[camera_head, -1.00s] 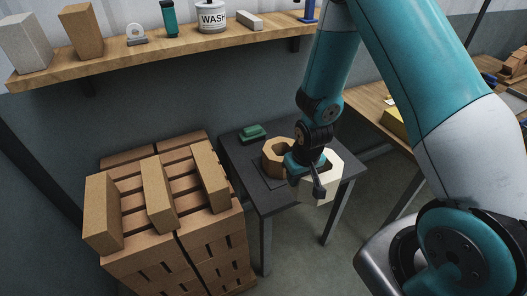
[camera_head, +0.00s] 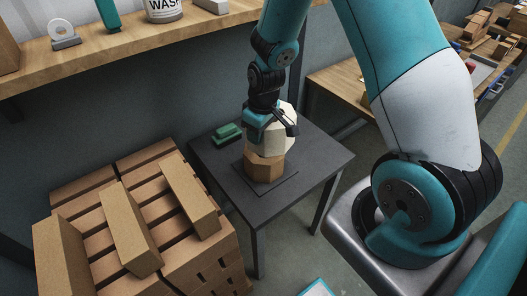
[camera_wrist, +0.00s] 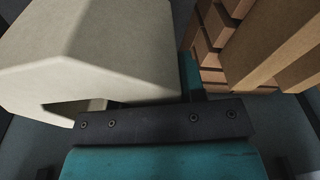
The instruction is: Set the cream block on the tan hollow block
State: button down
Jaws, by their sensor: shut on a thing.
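The cream block (camera_head: 267,143) is an angular, many-sided piece held by my gripper (camera_head: 274,126). It fills the upper left of the wrist view (camera_wrist: 110,50), close to the jaw. The tan hollow block (camera_head: 263,169) stands on the dark table, directly below the cream block in the head view. The cream block covers its top and opening, so I cannot tell whether the two touch. The tan hollow block cannot be made out in the wrist view.
The dark table (camera_head: 318,165) has free room to the right. A green object (camera_head: 227,132) lies behind left on it. Stacked bricks (camera_head: 150,215) stand at the left, with a wooden shelf (camera_head: 110,58) above. A wooden bench (camera_head: 345,85) is behind right.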

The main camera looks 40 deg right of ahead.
jog(key=d+r+n+g+y+b, duration=0.1)
jog(key=d+r+n+b, duration=0.25)
jog(key=r+n, duration=0.35)
jog(key=d+r+n+b, duration=0.3)
jog(key=r+n+b, duration=0.1)
jog(key=r+n, duration=0.25)
jog(key=shift+n, duration=0.35)
jog(key=f, duration=0.6)
jog(key=f+p, duration=0.1)
jog(key=f, duration=0.6)
jog(key=w+f, duration=0.1)
jog(key=f, duration=0.5)
jog(key=shift+a+f, duration=0.15)
jog(key=shift+f, duration=0.15)
jog(key=shift+f, duration=0.1)
jog(key=shift+f, duration=0.35)
jog(key=shift+f, duration=0.25)
jog(key=c, duration=0.7)
grip_release()
jog(key=shift+s, duration=0.15)
